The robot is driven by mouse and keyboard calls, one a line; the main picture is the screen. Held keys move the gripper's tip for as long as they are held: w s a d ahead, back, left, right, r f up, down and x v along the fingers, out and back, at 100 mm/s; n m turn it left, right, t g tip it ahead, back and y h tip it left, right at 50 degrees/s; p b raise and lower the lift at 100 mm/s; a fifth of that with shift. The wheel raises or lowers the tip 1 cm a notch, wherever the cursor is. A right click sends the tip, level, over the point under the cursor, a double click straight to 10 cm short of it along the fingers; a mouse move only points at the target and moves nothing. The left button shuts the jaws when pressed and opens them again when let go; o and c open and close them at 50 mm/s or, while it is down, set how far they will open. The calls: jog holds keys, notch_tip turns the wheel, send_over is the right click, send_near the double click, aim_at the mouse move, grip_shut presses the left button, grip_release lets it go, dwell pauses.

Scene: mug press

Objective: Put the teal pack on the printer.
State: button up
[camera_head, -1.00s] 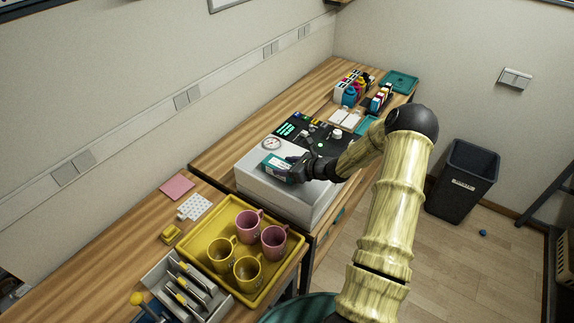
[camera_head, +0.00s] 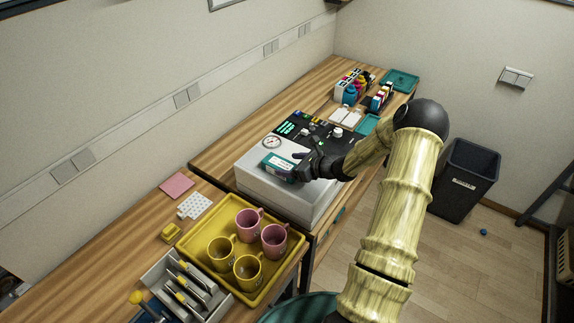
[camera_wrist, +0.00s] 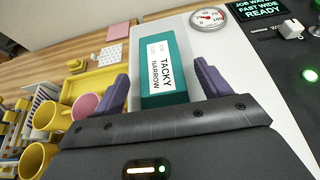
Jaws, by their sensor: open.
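The teal pack (camera_head: 278,167) lies on the light grey top of the printer (camera_head: 250,180), near the printer's left end. In the wrist view the teal pack (camera_wrist: 165,68) shows a white label reading "TACKY NARROW". My gripper (camera_head: 299,165) is open at the pack's right end in the head view. In the wrist view its two purple fingers (camera_wrist: 163,85) stand on either side of the pack's near end, with gaps visible. The pack appears to rest on the printer (camera_wrist: 205,55); exact contact underneath is hidden.
A gauge (camera_wrist: 208,18) and a dark panel with lit displays (camera_head: 300,130) are beside the pack. A yellow tray (camera_head: 222,278) with pink and yellow mugs stands on the nearer table. Ink bottles (camera_head: 350,95) and a teal tray (camera_head: 401,80) are at the far end.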

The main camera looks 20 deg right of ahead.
jog(key=b+v, duration=0.1)
jog(key=v, duration=0.9)
jog(key=shift+b, duration=0.35)
jog(key=s+a+r+n+g, duration=0.1)
jog(key=s+a+n+g, duration=0.75)
jog(key=a+n, duration=0.45)
jog(key=s+a+r+n+h, duration=0.3)
jog(key=s+n, duration=0.2)
jog(key=n, duration=0.3)
jog(key=s+a+r+n+h, duration=0.2)
jog(key=s+r+n+h, duration=0.1)
jog(key=s+n, duration=0.3)
jog(key=shift+s+a+r+n+h, duration=0.2)
jog(key=shift+a+n+h, duration=0.25)
jog(key=shift+n, duration=0.75)
jog(key=shift+d, duration=0.1)
